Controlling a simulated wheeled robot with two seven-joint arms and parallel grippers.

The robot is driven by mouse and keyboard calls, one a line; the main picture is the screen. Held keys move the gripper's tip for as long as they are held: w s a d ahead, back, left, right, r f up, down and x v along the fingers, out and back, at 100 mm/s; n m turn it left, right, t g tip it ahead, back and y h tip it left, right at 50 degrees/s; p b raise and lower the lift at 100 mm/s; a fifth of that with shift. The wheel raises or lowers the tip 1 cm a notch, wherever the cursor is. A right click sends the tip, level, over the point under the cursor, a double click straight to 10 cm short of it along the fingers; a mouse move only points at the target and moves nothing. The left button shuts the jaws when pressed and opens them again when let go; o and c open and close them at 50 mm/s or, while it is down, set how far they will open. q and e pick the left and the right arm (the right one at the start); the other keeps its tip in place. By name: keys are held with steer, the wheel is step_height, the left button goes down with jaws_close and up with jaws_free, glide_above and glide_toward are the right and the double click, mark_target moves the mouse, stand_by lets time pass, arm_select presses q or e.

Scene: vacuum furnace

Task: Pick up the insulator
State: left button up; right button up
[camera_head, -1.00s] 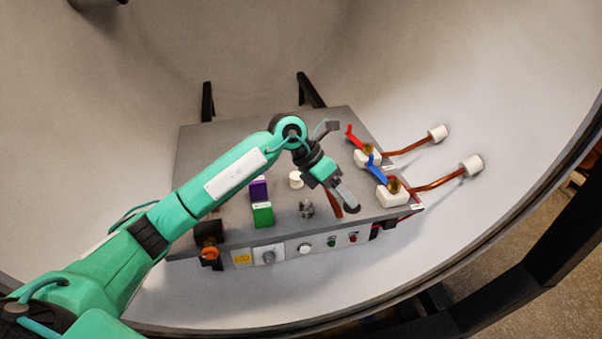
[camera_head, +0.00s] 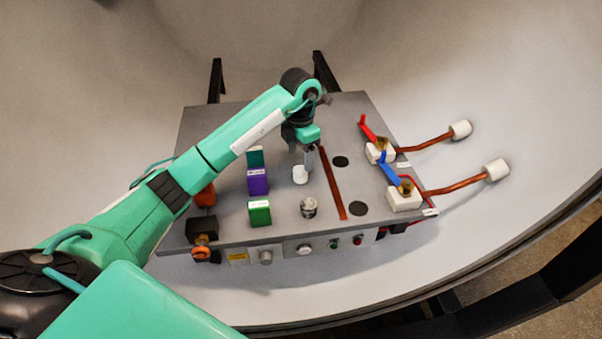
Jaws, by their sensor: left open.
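The insulator appears to be the small white cylinder (camera_head: 299,175), standing upright on the grey panel (camera_head: 228,118). My left gripper (camera_head: 306,165) points down right at the cylinder, its fingers overlapping the cylinder's upper right side in the head view. The gripper is open. I cannot tell whether a finger touches the cylinder or whether it stands between the fingers. My right gripper is not in view.
Purple (camera_head: 258,182) and green (camera_head: 260,213) blocks stand left of the cylinder. A metallic knob-like part (camera_head: 309,208) is in front of it. A copper strip (camera_head: 333,183) lies to its right. Red (camera_head: 368,129) and blue (camera_head: 388,167) valve handles stand farther right.

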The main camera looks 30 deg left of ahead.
mark_target(300, 169)
arm_select(q)
steer(key=shift+f, duration=0.85)
step_height(300, 169, down, 4)
steer(key=shift+f+p, duration=0.1)
steer(key=shift+p, duration=0.8)
steer(key=shift+f, duration=0.2)
steer(key=shift+c, duration=1.1)
steer(key=c, duration=0.9)
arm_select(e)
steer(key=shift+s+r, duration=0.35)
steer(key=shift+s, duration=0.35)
arm_select(q)
steer(key=shift+r, duration=0.1)
